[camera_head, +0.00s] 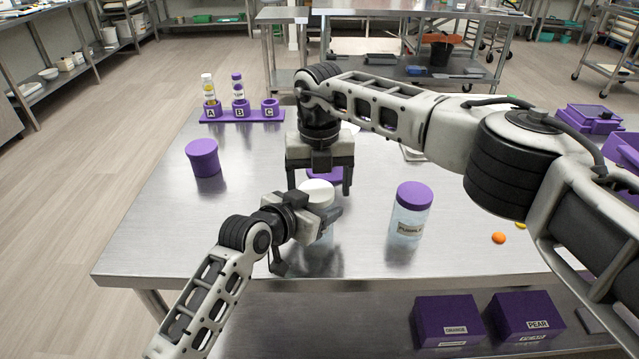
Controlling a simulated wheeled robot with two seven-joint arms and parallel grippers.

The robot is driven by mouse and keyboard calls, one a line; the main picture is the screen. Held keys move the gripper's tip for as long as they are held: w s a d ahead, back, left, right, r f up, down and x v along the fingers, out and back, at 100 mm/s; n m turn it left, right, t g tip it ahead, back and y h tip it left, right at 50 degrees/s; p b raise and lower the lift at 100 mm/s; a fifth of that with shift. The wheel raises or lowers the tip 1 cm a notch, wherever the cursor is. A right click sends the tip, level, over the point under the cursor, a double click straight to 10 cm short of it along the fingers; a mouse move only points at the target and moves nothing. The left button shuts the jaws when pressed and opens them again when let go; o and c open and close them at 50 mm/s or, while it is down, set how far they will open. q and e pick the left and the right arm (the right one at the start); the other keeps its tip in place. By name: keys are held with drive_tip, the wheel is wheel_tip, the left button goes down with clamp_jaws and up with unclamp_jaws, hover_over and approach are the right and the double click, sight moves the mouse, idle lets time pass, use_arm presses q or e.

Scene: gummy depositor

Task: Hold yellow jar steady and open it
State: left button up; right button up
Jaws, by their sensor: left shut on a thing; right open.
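A jar with a white lid (317,191) stands upright near the middle of the table. Its clear body (327,231) is mostly hidden by my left gripper, and I see no yellow on it. My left gripper (308,238) is shut on the jar's body, coming in from the lower left. My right gripper (319,186) is open and points down at the lid, one finger showing on each side of it. I cannot tell how far above or behind the lid the fingers are.
A jar labelled PURPLE with a purple lid (413,196) stands to the right. A purple cup (203,158) is at the left, and a purple rack (240,115) marked A, B, C at the back. An orange gummy (498,238) lies right. The table's front left is clear.

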drive_tip(key=shift+a+r, duration=0.1)
drive_tip(key=shift+a, duration=0.05)
wheel_tip(320, 180, up, 4)
drive_tip(key=shift+r, duration=0.2)
drive_tip(key=shift+c, duration=0.4)
drive_tip(key=m, duration=0.1)
drive_tip(key=r+m, duration=0.1)
drive_tip(key=m, duration=0.3)
drive_tip(key=shift+r, duration=0.4)
drive_tip(key=m, duration=0.2)
drive_tip(key=r+m, duration=0.1)
drive_tip(key=m, duration=0.2)
drive_tip(key=shift+r, duration=0.15)
drive_tip(key=shift+f, duration=3.9)
